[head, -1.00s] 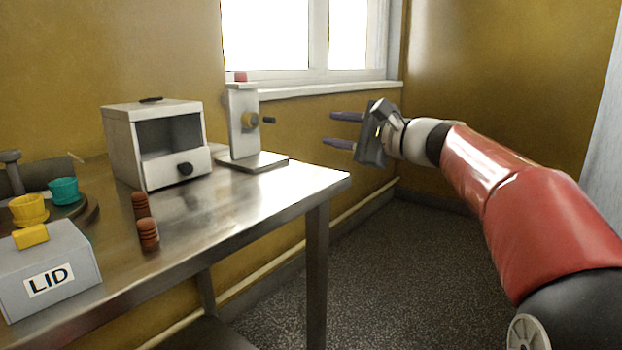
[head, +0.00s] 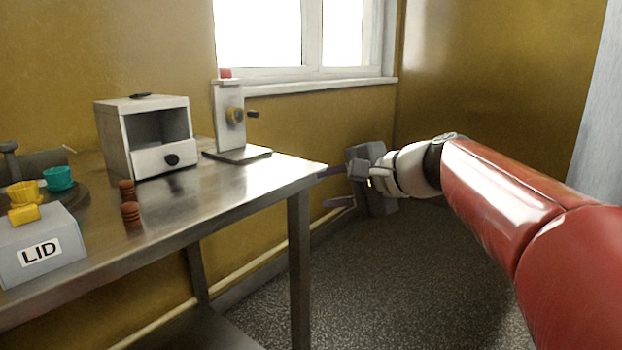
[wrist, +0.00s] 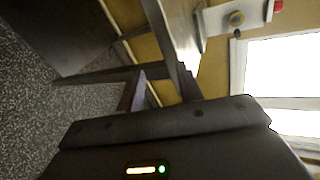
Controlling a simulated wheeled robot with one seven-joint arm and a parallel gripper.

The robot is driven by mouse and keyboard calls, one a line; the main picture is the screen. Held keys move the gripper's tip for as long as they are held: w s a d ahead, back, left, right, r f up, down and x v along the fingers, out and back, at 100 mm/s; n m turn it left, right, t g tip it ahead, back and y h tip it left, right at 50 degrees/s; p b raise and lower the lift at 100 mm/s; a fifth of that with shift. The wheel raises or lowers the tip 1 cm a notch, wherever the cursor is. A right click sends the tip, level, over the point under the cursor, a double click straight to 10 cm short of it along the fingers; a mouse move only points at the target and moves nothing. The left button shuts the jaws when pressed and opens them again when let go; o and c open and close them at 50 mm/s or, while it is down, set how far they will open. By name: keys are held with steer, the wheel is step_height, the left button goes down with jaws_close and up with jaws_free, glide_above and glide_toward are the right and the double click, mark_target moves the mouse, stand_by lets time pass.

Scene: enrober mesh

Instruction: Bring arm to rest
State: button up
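My red and white arm reaches in from the right in the head view. My gripper (head: 338,187) is just off the right end of the metal table (head: 240,180), near its edge and over the floor. Its two dark fingers are spread apart with nothing between them. In the wrist view the fingers of my gripper (wrist: 160,88) also stand apart and empty, with the table edge and leg behind them. Whether a finger touches the table edge cannot be told.
Floor right of the table (head: 380,290) is clear.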

steer(key=s+d+f+n+g+h, duration=0.1)
steer(key=s+d+f+n+h, duration=0.3)
steer(key=s+f, duration=0.7)
steer(key=s+d+f+n+g+h, duration=0.2)
steer(key=s+d+f+n+h, duration=0.3)
steer(key=s+f, duration=0.5)
steer(key=s+d+h, duration=0.1)
steer(key=s+d, duration=0.1)
steer(key=s, duration=0.1)
steer(key=shift+s+d+f+n, duration=0.2)
steer(key=shift+s+f+n, duration=0.1)
steer(key=shift+f, duration=0.1)
steer(key=shift+r, duration=0.1)
